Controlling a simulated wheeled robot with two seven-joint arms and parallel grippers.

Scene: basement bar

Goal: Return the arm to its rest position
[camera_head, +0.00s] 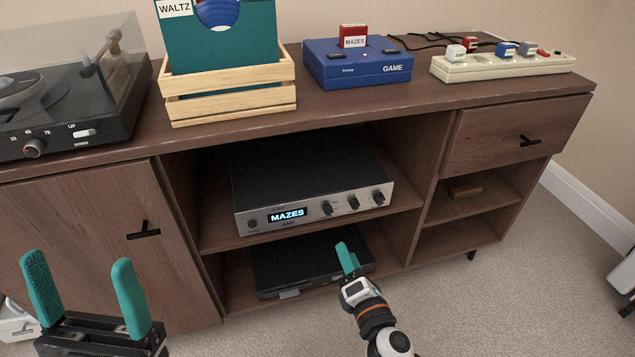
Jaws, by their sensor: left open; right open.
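My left gripper (88,295) is in the lower left, in front of the cabinet's left door. Its two green fingers stand upright and wide apart, with nothing between them. My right gripper (347,258) is at the bottom centre, in front of the lower shelf and the black device there. Its green fingers are seen nearly edge-on and overlap, and no held object shows. My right arm (377,320) comes up from the bottom edge.
The wooden cabinet (430,94) spans the view. A turntable (60,105), record crate (230,95), blue game console (357,65) and power strip (500,64) stand on top. A silver amplifier (310,190) and a black device (275,262) fill the shelves. Carpet (500,300) is clear at lower right.

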